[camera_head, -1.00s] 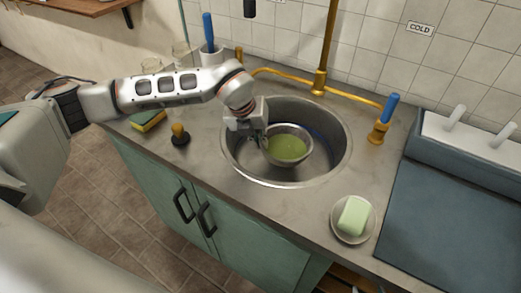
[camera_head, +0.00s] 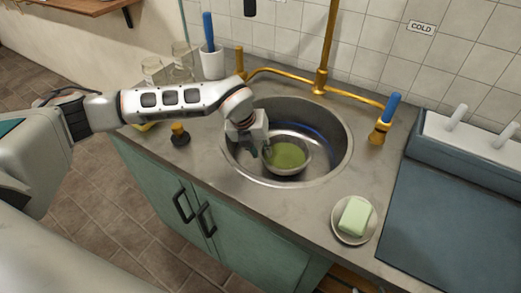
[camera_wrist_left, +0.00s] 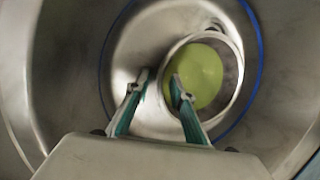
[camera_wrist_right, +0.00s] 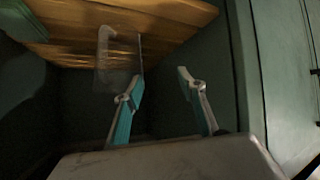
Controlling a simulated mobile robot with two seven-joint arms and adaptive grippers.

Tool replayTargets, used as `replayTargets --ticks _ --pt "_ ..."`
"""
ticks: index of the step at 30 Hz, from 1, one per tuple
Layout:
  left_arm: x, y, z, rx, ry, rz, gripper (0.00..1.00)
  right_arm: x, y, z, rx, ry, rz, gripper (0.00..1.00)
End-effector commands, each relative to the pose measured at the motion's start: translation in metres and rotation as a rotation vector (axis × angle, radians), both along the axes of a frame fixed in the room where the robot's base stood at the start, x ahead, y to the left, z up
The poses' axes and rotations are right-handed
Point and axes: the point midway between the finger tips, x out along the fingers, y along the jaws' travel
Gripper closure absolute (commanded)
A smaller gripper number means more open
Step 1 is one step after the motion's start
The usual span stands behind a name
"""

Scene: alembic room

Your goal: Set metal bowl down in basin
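The metal bowl (camera_head: 304,164) holds green contents and sits low in the round metal basin (camera_head: 332,150), apparently on its floor. The left wrist view shows the bowl (camera_wrist_left: 233,75) from above, upright, within a blue ring line in the basin. My left gripper (camera_head: 262,150) reaches down into the basin at the bowl's left side. Its fingers (camera_wrist_left: 160,82) stand apart with the bowl's near rim between them, one inside and one outside, with gaps visible. My right gripper (camera_wrist_right: 158,84) is open and empty, outside the head view.
A soap dish (camera_head: 345,236) with green soap stands right of the basin. A brass tap pipe (camera_head: 322,65) and blue-handled valve (camera_head: 381,130) stand behind. A small yellow-topped knob (camera_head: 180,134) is left. In the right wrist view, a clear vessel (camera_wrist_right: 119,60) is by a wooden board (camera_wrist_right: 170,25).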

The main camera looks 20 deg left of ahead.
Motion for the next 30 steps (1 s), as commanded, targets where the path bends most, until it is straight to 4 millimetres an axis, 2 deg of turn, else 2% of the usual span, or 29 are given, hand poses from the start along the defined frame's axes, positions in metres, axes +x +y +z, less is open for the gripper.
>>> replayTargets --ticks 4,7,15,21,25,30 --pt "0.000 0.000 0.005 0.000 -0.002 0.000 0.77 0.000 0.000 0.001 0.000 0.000 0.000 0.60" --pt "-0.003 0.002 0.017 -0.001 -0.004 -0.001 0.77 0.000 0.000 0.003 0.001 -0.001 0.000 0.60" --pt "-0.019 0.011 0.069 -0.001 -0.005 0.000 0.77 -0.004 0.002 0.005 0.009 0.007 -0.001 0.60" --pt "-0.030 0.016 0.099 0.001 -0.002 -0.001 0.77 -0.007 0.004 0.005 0.014 0.013 0.000 0.60" --pt "-0.034 0.017 0.111 -0.001 -0.002 0.000 0.77 -0.006 0.004 0.006 0.015 0.010 0.000 0.60" --pt "-0.036 0.018 0.116 0.000 0.000 0.000 0.77 -0.006 0.004 0.007 0.016 0.010 0.000 0.60"
